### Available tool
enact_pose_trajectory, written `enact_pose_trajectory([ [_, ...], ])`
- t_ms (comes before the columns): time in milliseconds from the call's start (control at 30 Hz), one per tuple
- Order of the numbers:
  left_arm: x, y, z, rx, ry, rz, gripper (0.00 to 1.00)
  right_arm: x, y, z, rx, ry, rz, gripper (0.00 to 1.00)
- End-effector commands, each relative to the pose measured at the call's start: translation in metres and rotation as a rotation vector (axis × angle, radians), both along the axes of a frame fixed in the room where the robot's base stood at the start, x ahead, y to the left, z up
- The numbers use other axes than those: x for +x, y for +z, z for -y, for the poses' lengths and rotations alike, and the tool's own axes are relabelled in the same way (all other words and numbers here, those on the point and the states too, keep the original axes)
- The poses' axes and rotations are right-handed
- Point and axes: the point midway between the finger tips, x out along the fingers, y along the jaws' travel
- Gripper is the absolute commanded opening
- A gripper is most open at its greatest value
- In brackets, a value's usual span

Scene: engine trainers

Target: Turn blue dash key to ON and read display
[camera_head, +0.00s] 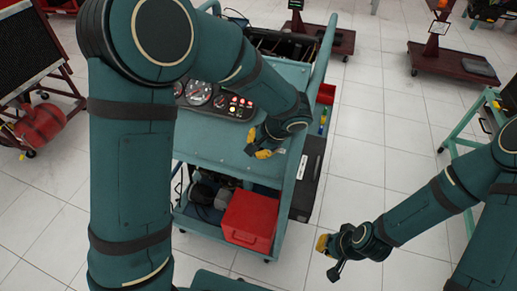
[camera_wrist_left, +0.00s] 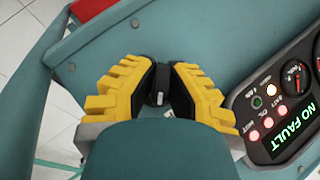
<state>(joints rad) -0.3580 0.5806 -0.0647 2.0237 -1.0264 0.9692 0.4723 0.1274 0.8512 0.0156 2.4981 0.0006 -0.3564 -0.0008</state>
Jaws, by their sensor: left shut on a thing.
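The teal cart's dash panel (camera_head: 215,100) carries gauges and small lamps. In the left wrist view its display (camera_wrist_left: 293,129) reads "NO FAULT" in green letters, and several lamps beside it are lit. My left gripper (camera_head: 263,152) is at the teal panel right of the gauges. In the left wrist view its yellow-padded fingers (camera_wrist_left: 158,82) are shut on a small dark key switch (camera_wrist_left: 158,98) with a pale mark. The fingers hide most of it, and its exact angle is unclear. My right gripper (camera_head: 328,257) is open and empty over the floor.
A red box (camera_head: 249,221) sits on the cart's lower shelf. A dark case (camera_head: 308,178) stands along the cart's right side. A red trainer stand (camera_head: 40,125) is at left and a teal frame (camera_head: 462,150) at right.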

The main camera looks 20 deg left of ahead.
Motion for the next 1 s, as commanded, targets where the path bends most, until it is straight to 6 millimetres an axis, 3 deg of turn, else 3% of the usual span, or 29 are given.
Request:
enact_pose_trajectory([
  [600,-0.0013,-0.0016,-0.0007,0.032,-0.034,-0.003,0.0,0.001,-0.0045,0.0001,0.0,-0.001,0.003,0.0],
  [633,-0.0013,-0.0016,-0.0007,0.032,-0.034,-0.003,0.19,0.001,-0.0045,0.0001,0.0,-0.001,0.003,0.0],
  [700,-0.0012,-0.0014,-0.0008,0.032,-0.034,-0.003,0.41,0.001,-0.0045,0.0001,0.0,-0.001,0.003,0.0],
  [1000,-0.0004,-0.0003,-0.0004,0.029,-0.032,-0.001,0.41,0.001,-0.0038,0.0001,0.0,-0.001,0.003,0.0],
])
